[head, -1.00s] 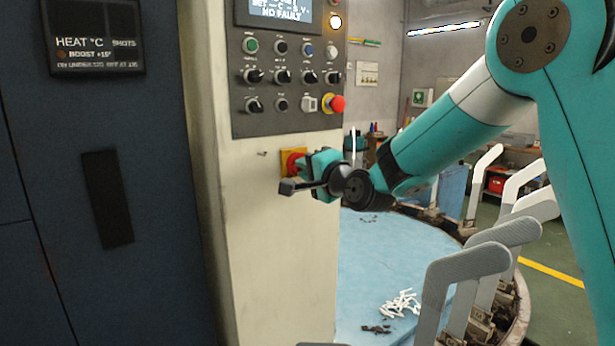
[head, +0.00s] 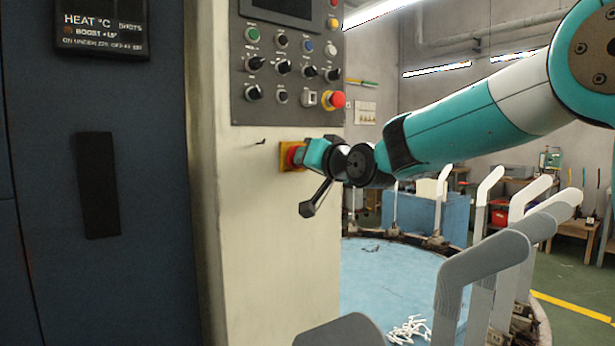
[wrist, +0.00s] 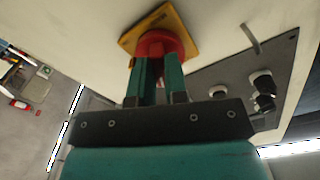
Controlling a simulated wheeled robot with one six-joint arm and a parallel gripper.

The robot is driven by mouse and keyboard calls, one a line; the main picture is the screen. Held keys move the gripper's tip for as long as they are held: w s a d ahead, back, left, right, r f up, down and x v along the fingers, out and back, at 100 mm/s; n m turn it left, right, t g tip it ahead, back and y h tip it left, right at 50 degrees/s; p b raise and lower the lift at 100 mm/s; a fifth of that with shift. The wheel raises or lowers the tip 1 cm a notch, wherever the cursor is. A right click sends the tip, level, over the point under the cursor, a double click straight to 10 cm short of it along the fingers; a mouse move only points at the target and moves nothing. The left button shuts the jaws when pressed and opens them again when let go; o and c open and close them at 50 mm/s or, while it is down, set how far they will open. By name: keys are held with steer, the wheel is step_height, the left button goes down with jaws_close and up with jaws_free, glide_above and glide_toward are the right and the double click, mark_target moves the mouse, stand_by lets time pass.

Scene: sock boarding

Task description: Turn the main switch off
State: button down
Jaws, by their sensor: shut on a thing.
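The main switch is a red rotary knob (head: 290,155) on a yellow plate (head: 284,165), on the cream side of the cabinet below the control panel. My gripper (head: 306,155) is at the knob from the right. In the wrist view my gripper's two teal fingers (wrist: 158,80) are shut on the red knob (wrist: 160,45), with the yellow plate (wrist: 132,38) behind it. The fingers hide part of the knob. The panel's display (head: 282,8) is dark.
The control panel (head: 240,108) above carries several knobs and a red mushroom button (head: 337,99). Several grey sock boards (head: 480,258) stand around the blue round table (head: 385,280) at the right. A dark cabinet door (head: 155,200) is at the left.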

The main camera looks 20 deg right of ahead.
steer(key=n+b, duration=0.4)
steer(key=shift+f+n, duration=0.1)
steer(key=shift+n, duration=0.3)
stand_by(0.4)
steer(key=c, duration=1.1)
jaws_free()
steer(key=shift+c, duration=0.2)
steer(key=v, duration=1.7)
steer(key=shift+s+b, duration=0.15)
steer(key=shift+b, duration=0.3)
